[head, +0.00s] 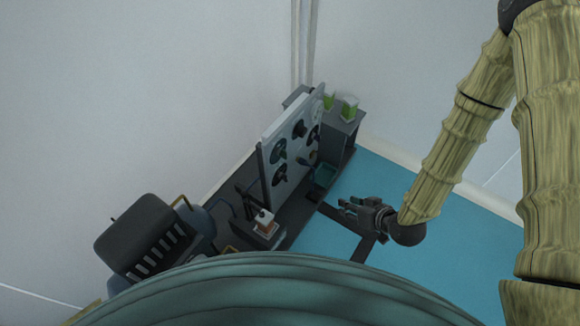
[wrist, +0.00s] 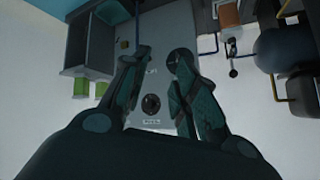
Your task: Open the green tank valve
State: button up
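A pale upright panel (head: 290,150) bears several dark round valve knobs (head: 279,175). I cannot tell from their colour which one is the green tank valve. My gripper (head: 345,205) is in front of the panel's lower right side, apart from it, pointing left. In the wrist view my gripper (wrist: 162,53) has its two fingers spread with nothing held. One dark round knob (wrist: 151,104) with a small label below it shows between the fingers, beyond them. The fingers hide other parts of the panel (wrist: 152,78).
Two green containers (head: 348,107) stand on a grey cabinet (head: 345,130) beyond the panel. The blue floor (head: 400,180) is open right of the bench.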

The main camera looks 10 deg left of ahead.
jog(key=w+a+f+n+t+y+b, duration=0.1)
jog(key=w+a+n+y+b, duration=0.7)
jog(key=b, duration=0.7)
jog(key=y+b, duration=0.2)
jog(key=b, duration=0.6)
send_near(284, 155)
jog(key=x, duration=0.7)
jog(key=shift+w+a+g+b, duration=0.3)
jog(key=shift+w+a+b, duration=0.05)
jog(key=shift+w+a, duration=0.05)
grip_shut()
